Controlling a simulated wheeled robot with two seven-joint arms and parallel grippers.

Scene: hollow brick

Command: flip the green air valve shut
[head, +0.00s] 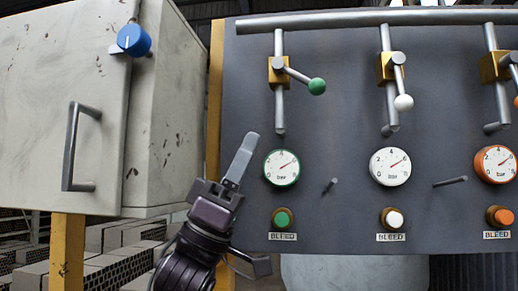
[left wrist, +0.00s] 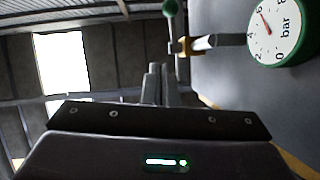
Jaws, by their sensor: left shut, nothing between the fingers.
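The green air valve has a yellow body (head: 278,70) on a vertical pipe at the panel's left. Its grey lever slants right and slightly down, across the pipe, to a green ball knob (head: 317,86). The left wrist view also shows the green knob (left wrist: 170,8) at the top and the yellow body (left wrist: 185,46). My left gripper (head: 243,150) is shut and empty, pointing up. In the head view it appears below and left of the valve, left of the green-rimmed gauge (head: 282,168). It looks apart from the lever. My right gripper is not in view.
A white-knobbed valve (head: 403,102) and an orange-marked valve (head: 497,66) stand to the right. Gauges and bleed buttons, including a green button (head: 282,219), sit below. Short pegs (head: 330,186) stick out. A pale cabinet (head: 60,110) with a handle and blue dial stands left.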

